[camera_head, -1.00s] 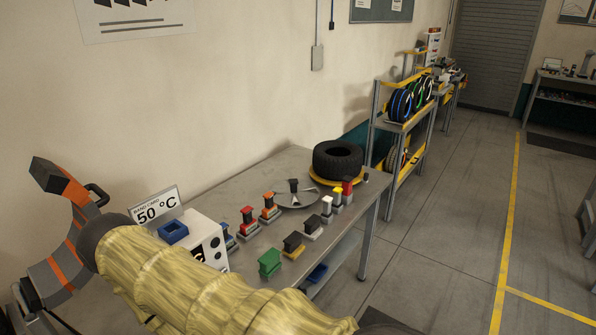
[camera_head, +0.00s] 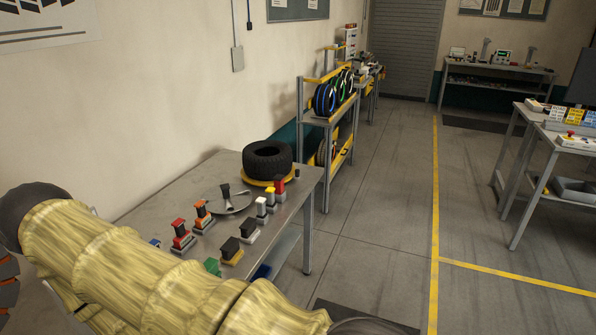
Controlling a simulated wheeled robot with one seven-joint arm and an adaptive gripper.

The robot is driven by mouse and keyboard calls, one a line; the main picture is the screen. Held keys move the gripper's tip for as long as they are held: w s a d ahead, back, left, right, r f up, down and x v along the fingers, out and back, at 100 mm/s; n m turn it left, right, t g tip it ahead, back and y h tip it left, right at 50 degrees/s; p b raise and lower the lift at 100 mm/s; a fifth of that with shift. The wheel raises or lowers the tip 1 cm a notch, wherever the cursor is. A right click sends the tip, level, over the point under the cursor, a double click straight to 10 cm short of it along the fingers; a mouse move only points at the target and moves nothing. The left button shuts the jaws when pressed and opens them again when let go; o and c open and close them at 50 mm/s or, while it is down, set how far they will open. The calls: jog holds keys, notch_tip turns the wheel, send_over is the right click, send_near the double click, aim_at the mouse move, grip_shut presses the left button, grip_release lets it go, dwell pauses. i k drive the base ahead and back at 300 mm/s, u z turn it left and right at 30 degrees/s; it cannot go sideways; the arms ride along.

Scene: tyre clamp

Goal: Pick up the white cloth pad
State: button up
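I cannot make out a white cloth pad in this view. My arm, in a yellowish sleeve, crosses the lower left and hides the near part of the grey metal table (camera_head: 163,207). My gripper is not in view. On the table a black tyre (camera_head: 267,158) lies on a yellow round base (camera_head: 262,182). Small blocks stand on bases in two rows: red (camera_head: 181,229), orange (camera_head: 203,214), green (camera_head: 212,266), black (camera_head: 231,248) and several others.
A shelf rack (camera_head: 327,115) with coloured rings stands beyond the table, along the wall. At the right, a workbench (camera_head: 545,150) carries boxes and trays. The floor (camera_head: 370,220) between them is open, with a yellow line (camera_head: 435,200).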

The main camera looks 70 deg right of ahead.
aim_at(248, 233)
jog(key=z, duration=3.55)
jog(key=k, duration=1.65)
jog(key=u, duration=1.15)
jog(key=i, duration=1.7)
